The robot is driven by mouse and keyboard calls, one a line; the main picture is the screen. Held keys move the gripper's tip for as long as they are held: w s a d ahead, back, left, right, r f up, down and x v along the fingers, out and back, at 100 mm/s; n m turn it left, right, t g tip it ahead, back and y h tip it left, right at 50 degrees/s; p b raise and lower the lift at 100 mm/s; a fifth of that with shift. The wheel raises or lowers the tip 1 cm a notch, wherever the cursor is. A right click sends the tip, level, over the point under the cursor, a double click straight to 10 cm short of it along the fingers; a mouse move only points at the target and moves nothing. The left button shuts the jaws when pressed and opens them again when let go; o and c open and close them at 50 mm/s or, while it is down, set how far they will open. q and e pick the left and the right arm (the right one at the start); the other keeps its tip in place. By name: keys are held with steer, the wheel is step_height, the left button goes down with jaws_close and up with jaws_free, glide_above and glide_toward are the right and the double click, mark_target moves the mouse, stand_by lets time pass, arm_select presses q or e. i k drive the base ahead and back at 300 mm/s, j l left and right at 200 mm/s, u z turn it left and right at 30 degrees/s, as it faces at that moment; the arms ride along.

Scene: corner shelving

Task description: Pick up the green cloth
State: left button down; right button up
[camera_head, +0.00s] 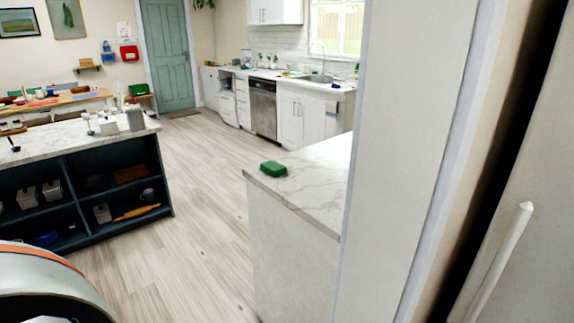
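A small green folded item (273,168), which looks like the green cloth, lies flat near the left corner of a white marble counter (315,182). Nothing touches or covers it. Neither of my grippers shows in the head view. A rounded pale part with an orange band at the lower left seems to be mine.
A pale wall edge (405,150) and a white door with a handle (515,250) fill the right side. A dark island with shelves (80,180) stands at left. The wooden floor (200,190) between is clear. Sink counters line the back.

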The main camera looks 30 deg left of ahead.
mark_target(273, 167)
steer(key=j+z, duration=0.25)
steer(key=j, duration=0.75)
steer(key=j+z, duration=0.3)
steer(key=j, duration=2.7)
steer(key=k+z, duration=0.05)
